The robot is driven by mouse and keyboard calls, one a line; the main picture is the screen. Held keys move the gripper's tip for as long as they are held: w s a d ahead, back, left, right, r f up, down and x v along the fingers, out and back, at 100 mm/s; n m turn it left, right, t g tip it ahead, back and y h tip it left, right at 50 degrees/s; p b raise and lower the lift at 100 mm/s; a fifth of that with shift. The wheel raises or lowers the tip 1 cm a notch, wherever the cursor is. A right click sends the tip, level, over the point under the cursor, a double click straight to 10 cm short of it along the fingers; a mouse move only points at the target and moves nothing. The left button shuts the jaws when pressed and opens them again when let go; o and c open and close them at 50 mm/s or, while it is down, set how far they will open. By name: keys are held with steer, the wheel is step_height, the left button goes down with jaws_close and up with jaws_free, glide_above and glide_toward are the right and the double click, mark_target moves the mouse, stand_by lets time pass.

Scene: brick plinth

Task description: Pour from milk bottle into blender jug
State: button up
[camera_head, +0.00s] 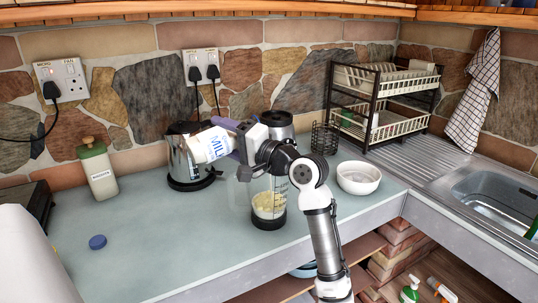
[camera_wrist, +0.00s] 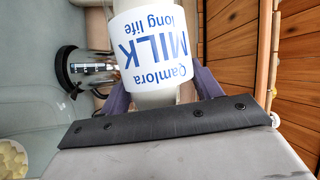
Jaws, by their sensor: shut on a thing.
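The milk bottle (camera_head: 211,145), white with blue lettering, is held in the air, lying well over on its side. It fills the upper middle of the wrist view (camera_wrist: 152,45). My gripper (camera_head: 240,140) is shut on it, with purple fingers on both sides in the wrist view (camera_wrist: 160,95). The mouth of the bottle is not clear, and I see no stream of milk. The clear blender jug (camera_head: 268,203) stands on the counter below and right of the bottle, with pale yellow chunks low inside. My arm hides part of its top.
A metal kettle (camera_head: 188,155) stands close behind the bottle. A white bowl (camera_head: 358,178) is right of the jug, near a dish rack (camera_head: 385,100) and a sink (camera_head: 500,205). A blue cap (camera_head: 97,242) and a green-lidded container (camera_head: 97,170) are at left. The front-left counter is mostly clear.

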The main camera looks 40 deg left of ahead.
steer(key=shift+w+r+m+y+p, duration=0.15)
steer(key=shift+m+y+p, duration=0.15)
steer(key=shift+m+p, duration=0.3)
stand_by(2.0)
